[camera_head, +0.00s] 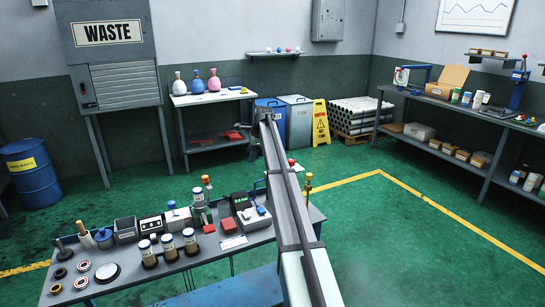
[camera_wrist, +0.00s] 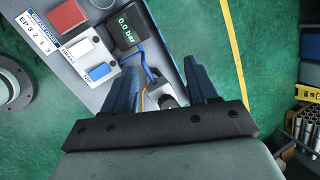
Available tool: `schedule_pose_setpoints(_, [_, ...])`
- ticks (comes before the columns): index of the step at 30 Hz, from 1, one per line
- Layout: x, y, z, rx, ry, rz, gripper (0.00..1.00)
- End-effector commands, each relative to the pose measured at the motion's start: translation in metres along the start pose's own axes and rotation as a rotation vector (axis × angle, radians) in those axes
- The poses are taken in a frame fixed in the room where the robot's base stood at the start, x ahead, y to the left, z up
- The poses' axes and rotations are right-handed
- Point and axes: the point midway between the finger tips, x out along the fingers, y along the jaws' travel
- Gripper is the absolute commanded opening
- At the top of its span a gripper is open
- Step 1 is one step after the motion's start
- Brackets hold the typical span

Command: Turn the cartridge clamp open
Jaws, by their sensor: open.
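My gripper (camera_wrist: 163,75) is open in the wrist view, its two dark blue fingers apart and holding nothing. Between and below the fingers is a pale grey fitting (camera_wrist: 167,101) with a dark opening, partly hidden by the gripper; a blue cable and a yellow wire run beside it. I cannot tell whether it is the cartridge clamp or which way a clamp is turned. A column with a red knob (camera_head: 206,180) stands on the bench, left of my arm.
A pressure display reading 0.0 bar (camera_wrist: 126,27), a box with white and blue rockers (camera_wrist: 91,61) and a red block (camera_wrist: 67,16) lie left of the fingers. The workbench (camera_head: 222,258) carries several jars and parts at its left.

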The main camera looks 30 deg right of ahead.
Motion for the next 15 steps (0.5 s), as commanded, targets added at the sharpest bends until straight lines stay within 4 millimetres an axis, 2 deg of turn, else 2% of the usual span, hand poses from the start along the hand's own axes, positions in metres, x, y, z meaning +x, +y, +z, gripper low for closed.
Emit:
schedule_pose_setpoints(6, [0.001,0.001,-0.036,-0.002,0.044,-0.059,0.58])
schedule_pose_setpoints(15, [0.002,0.002,-0.077,-0.011,0.1,-0.127,0.58])
